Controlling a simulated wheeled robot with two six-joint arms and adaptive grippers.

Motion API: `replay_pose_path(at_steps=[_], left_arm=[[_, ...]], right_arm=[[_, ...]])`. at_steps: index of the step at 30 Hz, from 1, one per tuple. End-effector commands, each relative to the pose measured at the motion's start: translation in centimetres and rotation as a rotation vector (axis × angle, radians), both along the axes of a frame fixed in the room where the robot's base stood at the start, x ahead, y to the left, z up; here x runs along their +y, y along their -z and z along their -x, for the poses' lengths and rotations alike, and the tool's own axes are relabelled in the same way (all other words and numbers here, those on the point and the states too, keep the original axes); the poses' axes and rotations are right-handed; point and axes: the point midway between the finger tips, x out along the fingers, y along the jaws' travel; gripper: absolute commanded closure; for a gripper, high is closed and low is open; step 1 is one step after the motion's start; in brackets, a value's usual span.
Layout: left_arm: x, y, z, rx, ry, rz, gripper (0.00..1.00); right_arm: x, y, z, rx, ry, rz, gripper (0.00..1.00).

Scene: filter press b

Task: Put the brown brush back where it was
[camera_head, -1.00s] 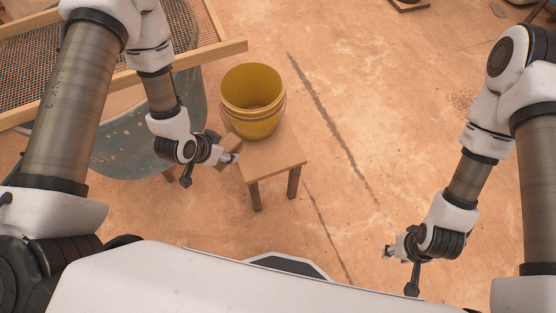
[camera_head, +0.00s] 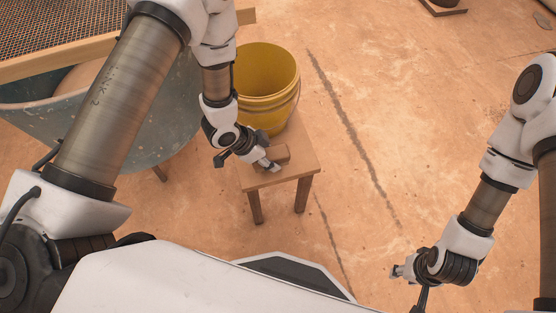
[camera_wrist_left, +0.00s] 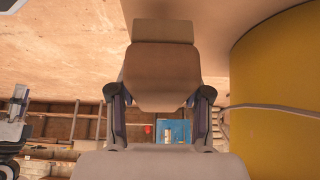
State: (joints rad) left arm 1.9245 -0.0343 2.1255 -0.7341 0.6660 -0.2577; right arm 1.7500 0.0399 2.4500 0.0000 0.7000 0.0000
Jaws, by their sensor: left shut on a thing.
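The brown brush (camera_head: 280,153) shows as a small brown block over the front part of the wooden stool (camera_head: 301,152), in front of the yellow bucket (camera_head: 268,85). My left gripper (camera_head: 268,165) is shut on the brush. In the left wrist view the brush (camera_wrist_left: 162,76) lies between the two fingers, with the yellow bucket (camera_wrist_left: 280,90) close at the right. I cannot tell whether the brush touches the stool top. The arm partly hides the brush and bucket. My right gripper (camera_head: 398,271) is away over the floor at the lower right; its jaws are too small to read.
A grey tub (camera_head: 150,135) with a wood-framed mesh screen (camera_head: 60,30) over it stands left of the stool. The floor (camera_head: 430,130) to the right is largely clear. A small dark object (camera_head: 442,6) lies at the top right.

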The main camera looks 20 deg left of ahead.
Motion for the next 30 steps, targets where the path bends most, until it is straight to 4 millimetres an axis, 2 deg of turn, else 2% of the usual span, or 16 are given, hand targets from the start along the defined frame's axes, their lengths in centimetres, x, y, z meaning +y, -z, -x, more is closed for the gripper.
replay_pose_path(at_steps=[1, 5, 11, 21, 22, 23, 24, 30], left_arm=[[-0.8, 0.2, -0.8, -0.003, 0.006, -0.002, 0.84], [-1.7, 0.6, -1.8, 0.002, 0.000, 0.000, 0.84], [-1.7, 3.8, -1.8, 0.003, -0.003, 0.001, 0.84], [-1.7, 4.2, -1.8, 0.002, -0.003, 0.000, 0.84], [-1.7, 4.1, -1.8, 0.002, -0.003, 0.000, 0.41], [-1.7, 4.0, -1.8, 0.002, -0.003, 0.000, 0.30], [-1.7, 4.0, -1.8, 0.002, -0.003, 0.000, 0.26], [-1.7, 4.0, -1.8, 0.002, -0.003, 0.000, 0.26]], right_arm=[[0.0, 0.1, 0.0, 0.000, 0.000, 0.000, 0.60], [0.0, 0.3, 0.0, 0.000, 0.000, 0.000, 0.60], [0.0, 1.4, 0.0, 0.000, 0.000, 0.000, 0.60], [0.0, 1.5, 0.0, 0.000, 0.000, 0.000, 0.60], [0.0, 1.4, 0.0, 0.000, 0.000, 0.000, 0.60], [0.0, 1.4, 0.0, 0.000, 0.000, 0.000, 0.60], [0.0, 1.4, 0.0, 0.000, 0.000, 0.000, 0.60], [0.0, 1.4, 0.0, 0.000, 0.000, 0.000, 0.60]])
